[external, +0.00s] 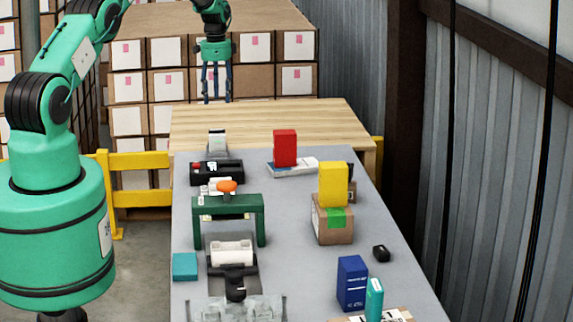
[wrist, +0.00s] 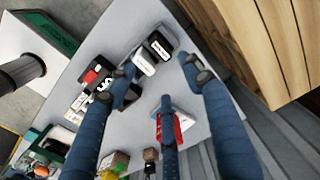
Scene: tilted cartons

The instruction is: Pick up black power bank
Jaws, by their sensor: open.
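A black block with a white label (wrist: 158,46) lies near the table's edge in the wrist view, with a small white object (wrist: 143,62) touching or close beside it. It looks like the power bank, but I cannot be sure. In the external view a white-faced, dark-edged item (external: 217,141) stands at the far left end of the grey table, and the two may overlap there. My gripper (external: 215,98) hangs beyond that end, fingers down, above the table. Its fingers are spread and empty; in the wrist view they (wrist: 160,77) frame the block from below.
A black device with a red button (external: 217,172) and a green stand (external: 228,208) are nearby. A red box (external: 285,148) stands on a white item to the right. A yellow box (external: 333,184) sits on a carton (external: 331,222). A wooden table (external: 270,120) adjoins the far end.

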